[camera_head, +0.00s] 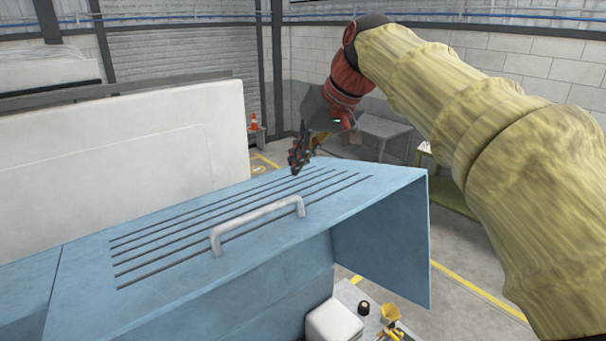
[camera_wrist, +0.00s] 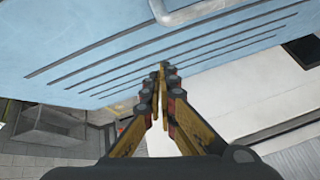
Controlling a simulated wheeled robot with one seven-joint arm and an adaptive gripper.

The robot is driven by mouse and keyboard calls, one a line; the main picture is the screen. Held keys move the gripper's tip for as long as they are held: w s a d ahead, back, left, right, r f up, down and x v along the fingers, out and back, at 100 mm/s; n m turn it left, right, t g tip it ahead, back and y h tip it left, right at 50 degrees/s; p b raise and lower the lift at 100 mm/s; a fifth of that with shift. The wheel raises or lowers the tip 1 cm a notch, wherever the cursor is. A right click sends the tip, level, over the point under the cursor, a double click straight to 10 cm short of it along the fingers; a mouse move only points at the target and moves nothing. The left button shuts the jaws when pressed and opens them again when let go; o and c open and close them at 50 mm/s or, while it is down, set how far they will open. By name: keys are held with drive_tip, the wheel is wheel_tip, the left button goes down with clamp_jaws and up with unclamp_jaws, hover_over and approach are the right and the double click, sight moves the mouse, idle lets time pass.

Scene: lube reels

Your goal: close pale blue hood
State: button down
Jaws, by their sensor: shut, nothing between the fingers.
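The pale blue hood (camera_head: 210,235) fills the lower middle of the head view, with several dark slots along its top. A light grey handle (camera_head: 258,222) stands on its top near the front edge. The hood also fills the upper part of the wrist view (camera_wrist: 75,35), with the handle (camera_wrist: 190,10) at the top edge. My gripper (camera_head: 296,168) is over the far side of the hood's slotted top, beyond the handle. In the wrist view my gripper (camera_wrist: 163,68) has its fingertips together and empty. I cannot tell whether the fingertips touch the hood.
A large white panel (camera_head: 120,125) stands behind the hood on the left. A grey bench (camera_head: 385,135) stands at the back. Below the hood's front are a white box (camera_head: 334,322) and a yellow funnel (camera_head: 390,312). An orange cone (camera_head: 254,122) is far back.

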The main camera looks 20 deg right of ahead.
drive_tip(key=s+f, duration=0.2)
drive_tip(key=s, duration=0.1)
drive_tip(key=shift+f+p, duration=0.15)
drive_tip(key=shift+p, duration=0.2)
drive_tip(key=shift+w+f, duration=0.15)
drive_tip(key=shift+f, duration=0.1)
drive_tip(key=shift+f, duration=0.1)
